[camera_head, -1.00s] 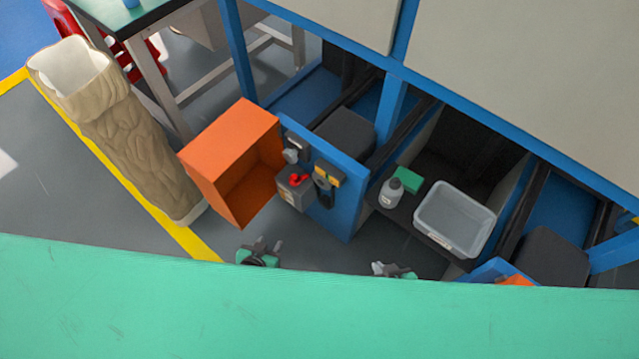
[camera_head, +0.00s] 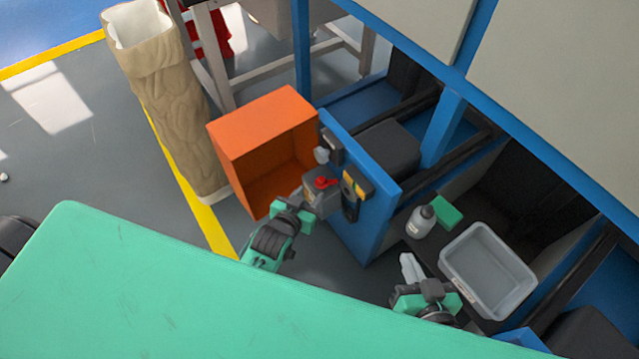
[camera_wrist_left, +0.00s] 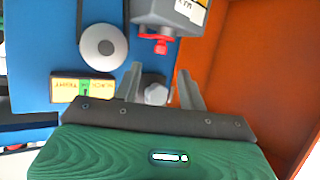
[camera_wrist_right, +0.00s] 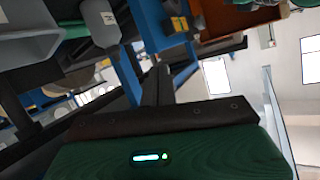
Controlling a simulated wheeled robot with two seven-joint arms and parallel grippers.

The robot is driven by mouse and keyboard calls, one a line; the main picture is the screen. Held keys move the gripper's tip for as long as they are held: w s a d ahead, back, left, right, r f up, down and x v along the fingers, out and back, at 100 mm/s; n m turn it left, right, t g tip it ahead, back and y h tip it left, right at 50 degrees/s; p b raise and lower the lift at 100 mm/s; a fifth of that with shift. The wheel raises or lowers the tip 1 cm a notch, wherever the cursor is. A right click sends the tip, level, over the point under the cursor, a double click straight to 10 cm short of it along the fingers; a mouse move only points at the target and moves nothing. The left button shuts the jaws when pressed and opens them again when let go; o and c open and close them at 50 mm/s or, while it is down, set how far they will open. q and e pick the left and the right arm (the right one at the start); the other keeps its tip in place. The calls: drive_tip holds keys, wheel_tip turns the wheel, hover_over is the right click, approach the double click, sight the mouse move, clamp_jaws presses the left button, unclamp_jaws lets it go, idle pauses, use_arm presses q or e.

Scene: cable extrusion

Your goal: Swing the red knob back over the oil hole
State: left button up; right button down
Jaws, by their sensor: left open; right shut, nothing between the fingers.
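The red knob (camera_head: 325,182) sits on top of a small grey box (camera_head: 312,199) on the end of the blue panel (camera_head: 370,228). In the left wrist view the red knob (camera_wrist_left: 160,43) shows at the top, against the grey box (camera_wrist_left: 165,14). I cannot make out the oil hole. My left gripper (camera_head: 303,207) is beside the box on its near side. In the left wrist view its fingers (camera_wrist_left: 160,80) are open and apart from the knob, with a grey rounded part showing between them. My right gripper (camera_head: 408,265) is shut and empty, lower right of the panel.
An open orange bin (camera_head: 262,140) stands left of the box. A green surface (camera_head: 150,290) fills the foreground.

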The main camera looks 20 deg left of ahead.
sight(320, 181)
use_arm(q)
drive_tip(key=b+x, duration=0.1)
drive_tip(key=x, duration=0.6)
drive_tip(key=shift+f+b, duration=0.1)
drive_tip(key=shift+b, duration=0.25)
drive_tip(key=shift+w, duration=0.3)
use_arm(e)
drive_tip(key=w+r+t, duration=0.3)
drive_tip(key=r+t, duration=0.1)
drive_tip(key=r, duration=0.2)
drive_tip(key=shift+w+d+r+t, duration=0.15)
drive_tip(key=shift+d+r+t, duration=0.15)
drive_tip(key=shift+t, duration=0.1)
use_arm(q)
clamp_jaws()
use_arm(e)
drive_tip(key=shift+y, duration=0.4)
